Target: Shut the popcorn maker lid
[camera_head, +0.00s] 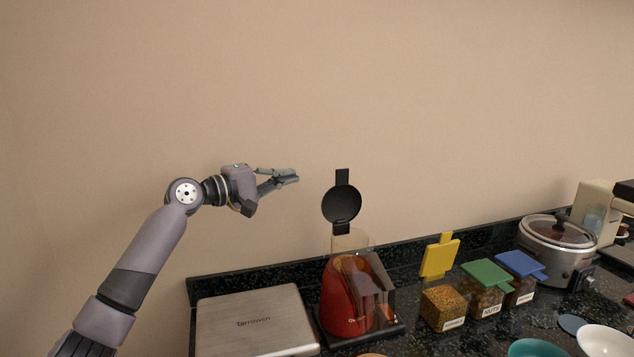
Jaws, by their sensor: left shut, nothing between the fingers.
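The popcorn maker (346,298) is red with a clear upper part and stands on the dark counter. Its round black lid (341,203) is open and stands upright above the top, with a tab pointing up. My left gripper (294,176) is shut and empty. It is in the air to the left of the lid, near the height of the lid's upper part, with its fingertips pointing right and apart from the lid in the picture. My right gripper is not in view.
A flat silver appliance (254,322) lies left of the popcorn maker. To the right stand jars with yellow (440,259), green (487,274) and blue (520,264) lids, and a slow cooker (557,246). Bowls (605,341) sit at the front right. The space above the counter is free.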

